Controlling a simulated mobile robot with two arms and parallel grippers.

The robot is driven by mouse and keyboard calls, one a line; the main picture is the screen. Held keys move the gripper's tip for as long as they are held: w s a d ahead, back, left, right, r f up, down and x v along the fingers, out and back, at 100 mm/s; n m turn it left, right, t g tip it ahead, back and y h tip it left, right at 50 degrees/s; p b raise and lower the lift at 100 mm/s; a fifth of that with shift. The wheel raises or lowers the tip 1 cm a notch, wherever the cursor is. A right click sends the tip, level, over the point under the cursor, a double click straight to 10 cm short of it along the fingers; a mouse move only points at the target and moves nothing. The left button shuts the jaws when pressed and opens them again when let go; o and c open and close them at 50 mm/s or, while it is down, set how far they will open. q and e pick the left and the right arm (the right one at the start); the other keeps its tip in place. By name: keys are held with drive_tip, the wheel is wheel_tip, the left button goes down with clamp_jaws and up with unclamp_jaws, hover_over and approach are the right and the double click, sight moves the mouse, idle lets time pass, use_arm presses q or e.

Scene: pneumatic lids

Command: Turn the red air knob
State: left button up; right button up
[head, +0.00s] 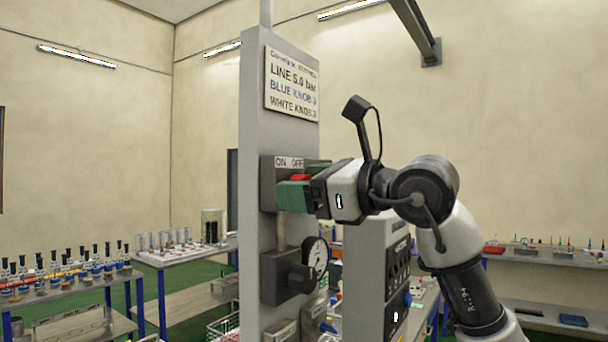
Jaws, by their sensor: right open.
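The red air knob (299,178) shows as a small red patch below the ON/OFF label (289,162) on a grey box of the upright post. My right gripper (291,192) comes in from the right with its green-padded fingers at the front of this box. The fingers are open and overlap the knob in the picture. They hide most of it, and I cannot tell whether they touch it. My left gripper is not in view.
A sign (292,82) is fixed higher on the grey post (253,130). A pressure gauge (315,257) and a black knob (301,278) sit below the gripper. A second grey panel (370,275) stands just right. Benches with several bottles are at the left.

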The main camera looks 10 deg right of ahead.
drive_tip(key=c, duration=0.9)
